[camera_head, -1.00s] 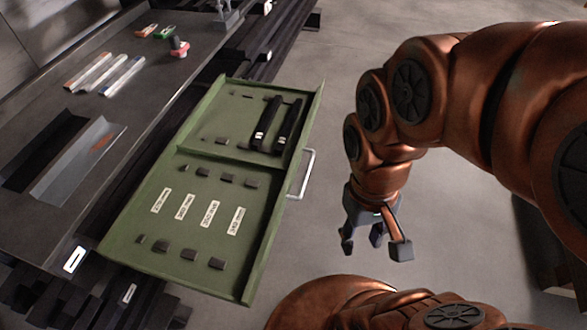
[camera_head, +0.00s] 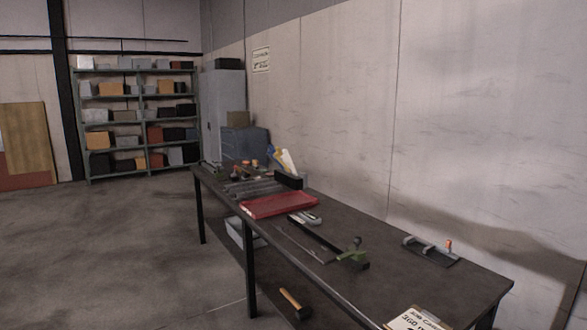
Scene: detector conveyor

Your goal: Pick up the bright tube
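My gripper and arm are out of view. No bright tube can be made out in the camera view. A long dark workbench (camera_head: 400,279) stands along the wall with several small items on it. A yellow, white and blue item (camera_head: 286,162) stands toward its far end, too small to identify. A red flat tray (camera_head: 279,205) lies mid-bench. A long black bar with a green end piece (camera_head: 352,257) lies nearer to me.
A wooden-handled hammer (camera_head: 290,299) lies below the bench. A pale bin (camera_head: 240,232) is under it. A printed card (camera_head: 416,319) is at the near edge. A loaded shelf rack (camera_head: 139,103) and blue cabinet (camera_head: 244,144) stand behind. Floor at left is clear.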

